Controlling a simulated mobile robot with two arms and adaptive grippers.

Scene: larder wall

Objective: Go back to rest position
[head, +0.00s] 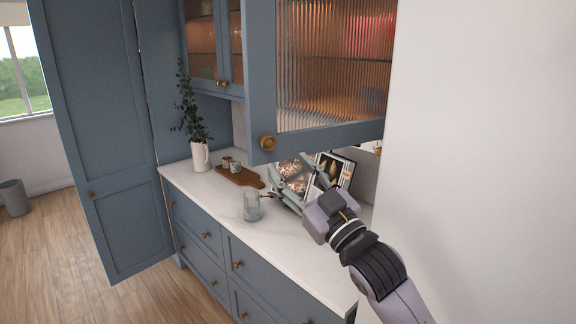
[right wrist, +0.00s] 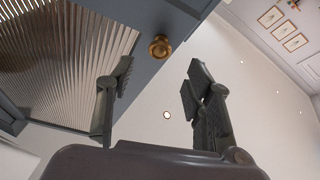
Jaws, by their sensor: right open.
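My right gripper (head: 288,176) reaches in from the lower right in the head view, just below the open upper cabinet door (head: 330,135). Its fingers are spread and hold nothing. In the right wrist view the gripper (right wrist: 158,80) points upward, its fingers apart. The door's round brass knob (head: 268,143) is above the fingers in the head view. The knob (right wrist: 160,47) shows between the fingertips in the wrist view, apart from them. My left gripper is not in view.
The white counter (head: 215,205) below holds a glass mug (head: 252,206), a wooden board (head: 240,177) with small cups, a white vase (head: 200,156) with foliage, and framed pictures (head: 345,168) partly behind my gripper. A tall blue cabinet door (head: 95,130) stands left. A white wall (head: 480,150) is close on the right.

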